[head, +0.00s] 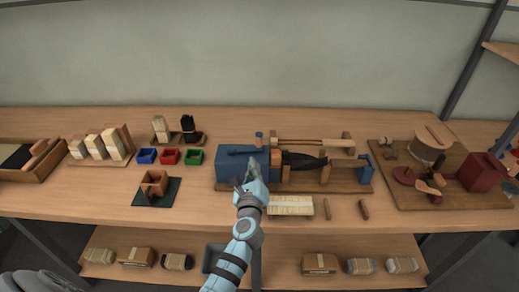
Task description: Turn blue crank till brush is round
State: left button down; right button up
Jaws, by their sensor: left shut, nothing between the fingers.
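A blue box (228,168) stands at the left end of a wooden base (340,187). A dark blue bar, seemingly the blue crank (243,151), shows at its top, with a small blue knob (259,137) just behind. To the right, the black brush (303,160) lies level between wooden supports; its outline bulges and looks uneven, and its roundness is hard to judge. My left gripper (253,170) is shut and empty, in front of the blue box and below the bar in the picture. It hides part of the box; contact cannot be told. My right gripper is not in view.
A pale bristle tray (291,206) and two short pegs lie in front. Another wooden board (455,195) with a red box is at right.

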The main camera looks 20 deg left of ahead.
pick_arm(q)
jog(key=s+d+r+n+t+h+p, duration=0.2)
jog(key=s+d+n+h+p, duration=0.1)
jog(key=s+d+n+h, duration=0.25)
jog(key=shift+n+h, duration=0.45)
jog(key=shift+n, duration=0.4)
jog(key=w, duration=0.3)
jog(key=w+a, duration=0.1)
jog(key=w, duration=0.2)
jog(key=w+a+b, duration=0.1)
jog(key=w, duration=0.2)
jog(key=shift+w+a+f, duration=0.1)
jog(key=shift+a+f, duration=0.15)
jog(key=shift+f, duration=0.15)
jog(key=shift+w+a, duration=0.9)
jog(key=shift+w, duration=0.15)
jog(key=shift+w+a+b, duration=0.3)
jog(key=shift+w+a, duration=0.1)
jog(key=shift+a, duration=0.15)
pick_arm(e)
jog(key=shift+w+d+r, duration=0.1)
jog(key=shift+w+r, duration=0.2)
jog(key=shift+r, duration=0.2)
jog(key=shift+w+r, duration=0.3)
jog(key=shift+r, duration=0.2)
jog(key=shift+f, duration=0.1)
